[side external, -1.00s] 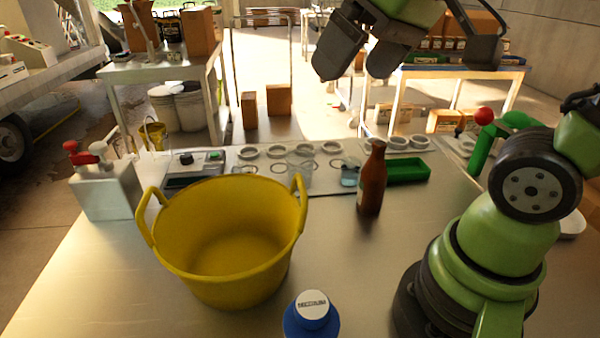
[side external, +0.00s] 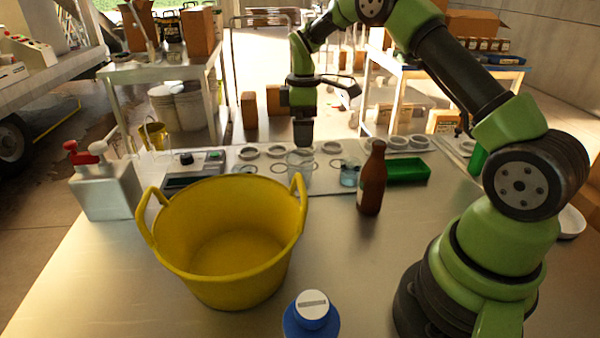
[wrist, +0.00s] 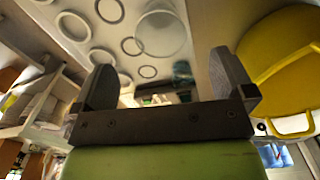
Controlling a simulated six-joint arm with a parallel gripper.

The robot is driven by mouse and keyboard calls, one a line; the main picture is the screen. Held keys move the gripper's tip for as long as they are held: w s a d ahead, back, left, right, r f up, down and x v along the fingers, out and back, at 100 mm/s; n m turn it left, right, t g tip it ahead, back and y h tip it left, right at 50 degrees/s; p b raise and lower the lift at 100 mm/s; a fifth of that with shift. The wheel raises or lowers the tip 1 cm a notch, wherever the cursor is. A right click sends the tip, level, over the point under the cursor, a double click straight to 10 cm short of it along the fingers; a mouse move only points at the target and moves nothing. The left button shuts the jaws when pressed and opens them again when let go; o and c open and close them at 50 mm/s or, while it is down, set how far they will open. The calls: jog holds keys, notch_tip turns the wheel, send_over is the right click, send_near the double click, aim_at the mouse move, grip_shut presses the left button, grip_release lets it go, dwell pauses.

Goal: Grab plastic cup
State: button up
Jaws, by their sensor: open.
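The clear plastic cup (side external: 300,172) stands upright at the far side of the metal table, just behind the yellow tub's right handle. In the wrist view a clear round cup (wrist: 160,36) shows beyond and between my fingertips. My gripper (side external: 303,143) points down right above the cup, with its tips near the cup's rim in the side view; I cannot tell whether they touch. In the wrist view my gripper (wrist: 168,72) has its two fingers wide apart with nothing between them.
A yellow tub (side external: 220,270) stands in front of the cup. A small beaker with bluish liquid (side external: 349,174), a brown bottle (side external: 372,180) and a green tray (side external: 402,171) are to the right. Several white rings (side external: 248,153) lie behind.

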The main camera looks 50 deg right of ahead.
aim_at(300, 158)
jog(key=f, duration=0.8)
jog(key=shift+w+a+f, duration=0.2)
jog(key=shift+w+f, duration=0.1)
jog(key=shift+w, duration=0.1)
jog(key=c, duration=1)
